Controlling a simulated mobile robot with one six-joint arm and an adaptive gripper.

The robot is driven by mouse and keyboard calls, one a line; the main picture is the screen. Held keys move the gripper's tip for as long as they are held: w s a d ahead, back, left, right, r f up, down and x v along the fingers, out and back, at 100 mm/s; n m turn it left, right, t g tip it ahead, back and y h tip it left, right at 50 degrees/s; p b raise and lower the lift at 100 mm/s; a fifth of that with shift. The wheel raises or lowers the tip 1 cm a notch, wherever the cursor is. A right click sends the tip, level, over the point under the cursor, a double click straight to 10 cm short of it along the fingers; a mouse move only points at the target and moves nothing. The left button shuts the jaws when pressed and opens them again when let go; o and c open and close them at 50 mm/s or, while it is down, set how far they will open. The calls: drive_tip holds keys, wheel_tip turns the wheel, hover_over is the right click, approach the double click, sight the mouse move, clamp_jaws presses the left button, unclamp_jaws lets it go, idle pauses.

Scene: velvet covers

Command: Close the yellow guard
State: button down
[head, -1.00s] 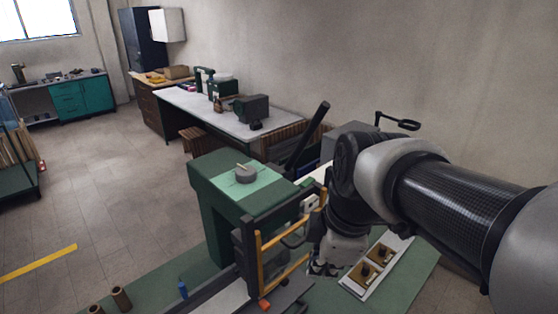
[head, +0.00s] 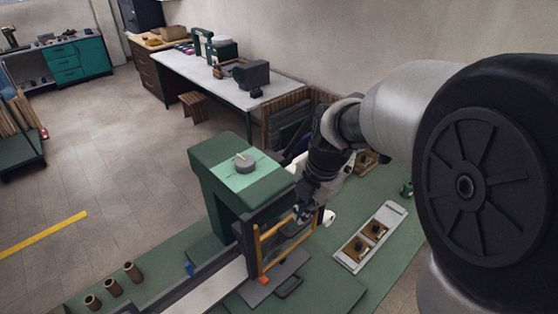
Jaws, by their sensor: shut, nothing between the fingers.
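The yellow guard (head: 261,254) is a yellow-orange frame on the front of the green press-like machine (head: 228,192). It stands upright at the dark uprights, above a grey plate. My gripper (head: 301,216) is at the right part of the guard's frame, with its fingers shut and nothing between them. It overlaps the guard's upper right corner in the picture; I cannot tell whether they touch. My arm comes in from the right and hides part of the machine's right side.
A white tray (head: 347,260) with two wooden blocks lies on the green bench right of the machine. Several brown cylinders (head: 112,287) and a small blue item (head: 188,268) stand at the left. A black handle (head: 289,288) lies in front. A long table (head: 180,85) stands behind.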

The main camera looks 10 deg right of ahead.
sight(299, 229)
drive_tip(key=f, duration=0.3)
drive_tip(key=w+f, duration=0.1)
drive_tip(key=f, duration=0.1)
drive_tip(key=shift+a+f, duration=0.25)
drive_tip(key=shift+a, duration=0.05)
drive_tip(key=shift+s, duration=0.1)
drive_tip(key=shift+f, duration=0.15)
wheel_tip(299, 229, down, 15)
drive_tip(key=b, duration=1.5)
drive_tip(key=shift+s+f, duration=0.1)
